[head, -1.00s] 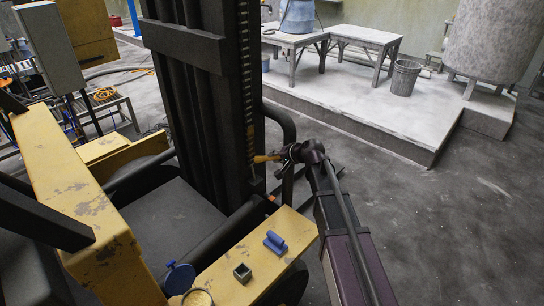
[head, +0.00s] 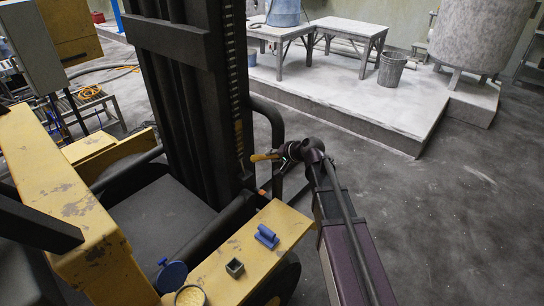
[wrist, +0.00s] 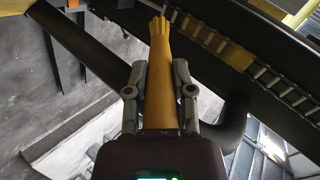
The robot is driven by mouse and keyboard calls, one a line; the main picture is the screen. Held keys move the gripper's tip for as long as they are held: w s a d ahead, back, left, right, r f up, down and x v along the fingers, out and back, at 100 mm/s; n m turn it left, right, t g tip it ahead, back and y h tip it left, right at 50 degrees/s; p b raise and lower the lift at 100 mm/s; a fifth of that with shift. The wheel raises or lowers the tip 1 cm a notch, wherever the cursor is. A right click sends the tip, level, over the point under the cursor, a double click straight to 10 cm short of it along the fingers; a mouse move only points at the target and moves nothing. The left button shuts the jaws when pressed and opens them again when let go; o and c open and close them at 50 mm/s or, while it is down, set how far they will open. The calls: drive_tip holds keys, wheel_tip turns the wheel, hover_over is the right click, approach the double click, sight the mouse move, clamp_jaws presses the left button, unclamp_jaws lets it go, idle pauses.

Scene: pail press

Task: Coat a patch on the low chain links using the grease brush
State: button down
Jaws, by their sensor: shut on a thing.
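My gripper (wrist: 160,92) is shut on the yellow grease brush (wrist: 163,75), with one finger on each side. The brush's flared end points away from my gripper, toward the top of the wrist view. The brush also shows in the head view (head: 263,157), just right of the dark mast's foot. The chain (wrist: 272,77) runs diagonally at upper right in the wrist view, with a yellow stretch on it. In the head view the chain (head: 232,62) runs down the mast, yellowish low down. The brush end looks close to the low chain; contact cannot be told.
On the yellow truck body (head: 215,262) lie a blue block (head: 267,237), a small dark square cup (head: 235,268), a blue disc (head: 172,276) and an open round tin (head: 190,297). A curved dark bar (head: 277,125) stands beside the mast. Open floor lies to the right.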

sight(263, 155)
drive_tip(key=shift+s+d, duration=0.9)
drive_tip(key=shift+d, duration=0.3)
drive_tip(key=shift+w+a, duration=0.1)
drive_tip(key=shift+w+a, duration=0.75)
drive_tip(key=shift+a, duration=0.25)
drive_tip(key=shift+w+a, duration=0.7)
drive_tip(key=shift+a, duration=0.25)
drive_tip(key=shift+w+a, duration=0.75)
drive_tip(key=shift+a, duration=0.25)
drive_tip(key=shift+w+a, duration=0.45)
drive_tip(key=shift+a, duration=0.05)
drive_tip(key=shift+r, duration=0.1)
drive_tip(key=shift+s+d+r+p, duration=0.1)
drive_tip(key=shift+r+p, duration=1.65)
drive_tip(key=shift+r, duration=0.05)
